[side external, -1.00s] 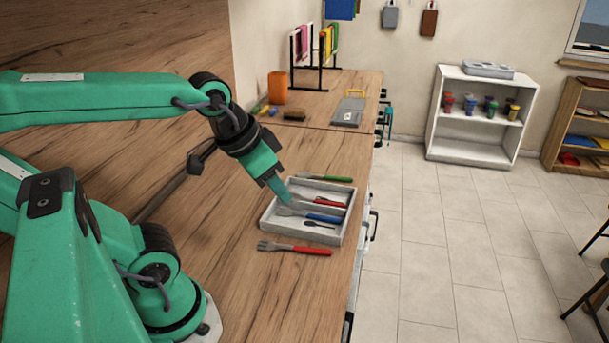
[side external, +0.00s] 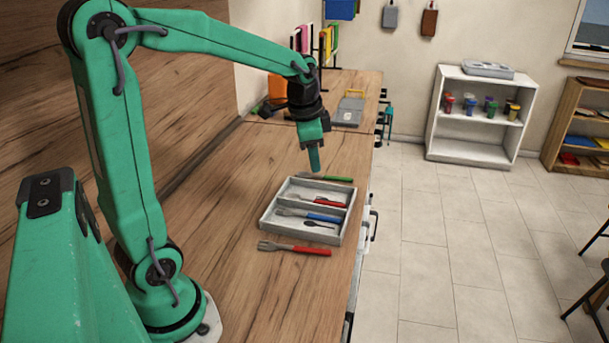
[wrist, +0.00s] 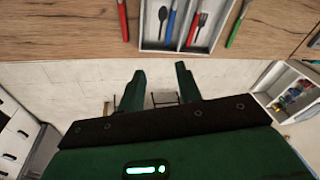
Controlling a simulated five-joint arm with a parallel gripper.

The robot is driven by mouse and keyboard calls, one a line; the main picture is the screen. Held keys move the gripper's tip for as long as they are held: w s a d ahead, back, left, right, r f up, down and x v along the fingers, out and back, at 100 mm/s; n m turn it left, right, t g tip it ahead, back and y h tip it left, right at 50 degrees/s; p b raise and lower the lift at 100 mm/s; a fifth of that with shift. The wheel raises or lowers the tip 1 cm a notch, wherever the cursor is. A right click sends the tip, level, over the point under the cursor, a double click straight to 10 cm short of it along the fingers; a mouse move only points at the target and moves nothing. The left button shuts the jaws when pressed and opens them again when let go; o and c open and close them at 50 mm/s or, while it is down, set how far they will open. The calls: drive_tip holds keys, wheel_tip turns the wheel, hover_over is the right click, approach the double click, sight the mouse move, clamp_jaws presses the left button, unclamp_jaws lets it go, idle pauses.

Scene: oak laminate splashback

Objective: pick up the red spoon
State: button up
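A red-handled utensil (side external: 330,203) lies in the far compartment of the grey tray (side external: 265,224); its head is too small to identify. Its handle also shows in the wrist view (wrist: 193,30). Another red-handled utensil (side external: 312,250), its head looking like a fork, lies on the counter in front of the tray; its handle is at the top in the wrist view (wrist: 123,20). My gripper (side external: 314,170) points down above the far part of the tray, apart from the utensils. In the wrist view its two fingers (wrist: 160,68) are spread with nothing between them.
The near compartment holds a blue-handled utensil (side external: 325,218) and a small dark spoon (side external: 320,225). A green-handled utensil (side external: 338,179) lies behind the tray. The counter's right edge is close to the tray.

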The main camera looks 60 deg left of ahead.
drive_tip(key=w+a+f+m+g, duration=0.2)
drive_tip(key=w+a+f, duration=0.3)
drive_tip(key=a+f, duration=0.15)
drive_tip(key=m, duration=0.2)
hover_over(310, 199)
drive_tip(key=shift+g+h, duration=0.3)
wheel_tip(310, 199, down, 7)
drive_tip(key=shift+s+a, duration=0.1)
drive_tip(key=shift+f, duration=1.25)
drive_tip(key=shift+f, duration=0.1)
drive_tip(key=shift+f, duration=2.5)
drive_tip(key=shift+c, duration=0.2)
clamp_jaws()
